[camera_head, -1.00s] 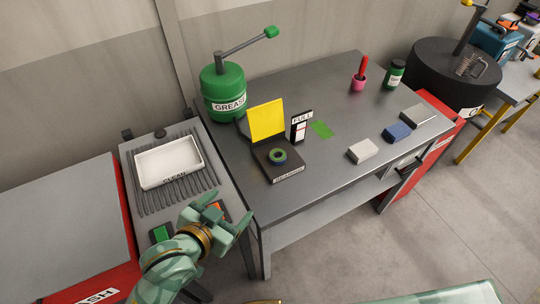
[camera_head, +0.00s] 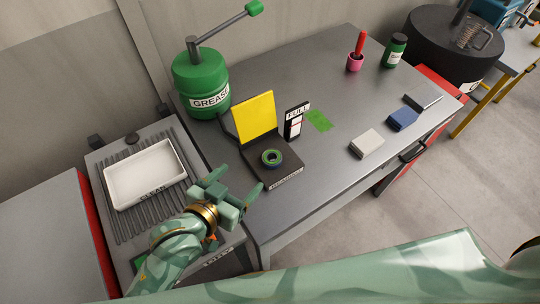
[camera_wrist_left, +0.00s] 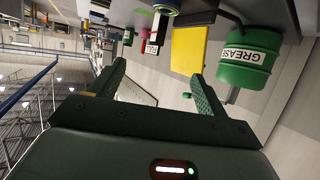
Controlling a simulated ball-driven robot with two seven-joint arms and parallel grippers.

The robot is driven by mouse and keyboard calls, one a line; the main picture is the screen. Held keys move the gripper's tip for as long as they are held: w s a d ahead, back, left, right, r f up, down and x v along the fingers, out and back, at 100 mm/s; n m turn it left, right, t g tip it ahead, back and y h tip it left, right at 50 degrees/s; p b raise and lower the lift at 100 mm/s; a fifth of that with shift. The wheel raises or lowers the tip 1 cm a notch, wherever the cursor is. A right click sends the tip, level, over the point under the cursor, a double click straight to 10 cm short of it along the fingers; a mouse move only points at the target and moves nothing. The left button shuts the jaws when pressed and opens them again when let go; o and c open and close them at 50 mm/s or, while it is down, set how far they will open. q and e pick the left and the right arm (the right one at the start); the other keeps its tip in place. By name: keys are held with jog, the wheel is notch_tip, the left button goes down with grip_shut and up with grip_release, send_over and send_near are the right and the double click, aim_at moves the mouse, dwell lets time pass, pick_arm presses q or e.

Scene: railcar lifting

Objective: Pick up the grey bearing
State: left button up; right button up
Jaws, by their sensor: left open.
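A thick ring with green and dark blue colouring (camera_head: 271,158) lies on a black stand (camera_head: 284,178) at the front left of the grey table. No plainly grey bearing shows; this ring is the only bearing-like thing I see. It also shows, cut off, at the top edge of the left wrist view (camera_wrist_left: 166,6). My left gripper (camera_head: 238,183) is open and empty, just left of the stand and apart from the ring. Its two fingers also show spread in the left wrist view (camera_wrist_left: 160,80). My right gripper is not in view.
A yellow panel (camera_head: 254,117) stands up behind the ring, with a FULL sign (camera_head: 295,121) beside it. A green grease can (camera_head: 202,84) stands at the back left. A white CLEAN tray (camera_head: 146,176) is left. Pale (camera_head: 367,143) and blue (camera_head: 402,119) blocks lie right.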

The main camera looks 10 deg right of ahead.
pick_arm(q)
jog(key=b, duration=0.4)
send_near(270, 159)
jog(key=b+x, duration=0.1)
jog(key=x, duration=0.1)
jog(key=b+x, duration=0.2)
jog(key=shift+w+d+r, duration=0.1)
jog(key=shift+w+d, duration=0.2)
jog(key=b+x, duration=0.1)
jog(key=x, duration=0.1)
jog(key=b+x, duration=0.1)
jog(key=x, duration=0.2)
jog(key=shift+s+f, duration=0.1)
jog(key=shift+f, duration=0.2)
jog(key=shift+a+r, duration=0.1)
jog(key=c, duration=1.3)
